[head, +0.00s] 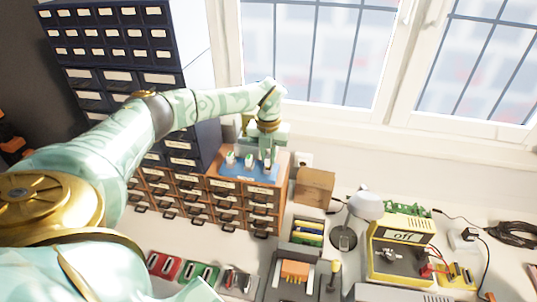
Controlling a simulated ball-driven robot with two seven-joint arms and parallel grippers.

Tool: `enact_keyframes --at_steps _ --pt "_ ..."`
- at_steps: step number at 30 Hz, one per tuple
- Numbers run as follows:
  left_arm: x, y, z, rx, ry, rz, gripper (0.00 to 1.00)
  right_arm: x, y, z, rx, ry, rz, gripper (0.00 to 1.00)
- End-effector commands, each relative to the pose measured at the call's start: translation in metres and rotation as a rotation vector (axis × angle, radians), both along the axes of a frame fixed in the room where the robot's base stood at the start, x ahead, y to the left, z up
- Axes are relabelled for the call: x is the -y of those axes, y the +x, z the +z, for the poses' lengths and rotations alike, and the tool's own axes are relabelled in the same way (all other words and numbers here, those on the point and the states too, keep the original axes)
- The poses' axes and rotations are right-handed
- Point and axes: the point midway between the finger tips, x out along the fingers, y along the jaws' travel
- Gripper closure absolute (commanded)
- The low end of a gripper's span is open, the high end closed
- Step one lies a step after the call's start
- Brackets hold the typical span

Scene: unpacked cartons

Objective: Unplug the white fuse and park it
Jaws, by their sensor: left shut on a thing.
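My left gripper (267,156) is at the far end of my pale green arm, low over the blue mat (235,173) on top of a small wooden drawer cabinet (225,192). It is shut on a small pale thing at the right end of a row on the mat; its fingers cover most of it. I cannot tell if this is the white fuse, or if it touches the mat. Two small pale pieces stand to its left, one at the left (231,158) and one in the middle (249,161). My right gripper is not in view.
Red (164,265), green (201,275) and grey (238,281) blocks lie at the front. A tall dark drawer unit (120,45) rises at the left.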

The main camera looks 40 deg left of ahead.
Motion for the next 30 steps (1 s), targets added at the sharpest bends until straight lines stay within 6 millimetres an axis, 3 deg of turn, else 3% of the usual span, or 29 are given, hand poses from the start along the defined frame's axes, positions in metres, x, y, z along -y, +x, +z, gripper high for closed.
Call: enact_keyframes --at_steps 30 --pt "0.0003 0.0004 0.0015 0.000 0.000 0.000 1.00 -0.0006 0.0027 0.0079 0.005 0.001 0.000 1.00"
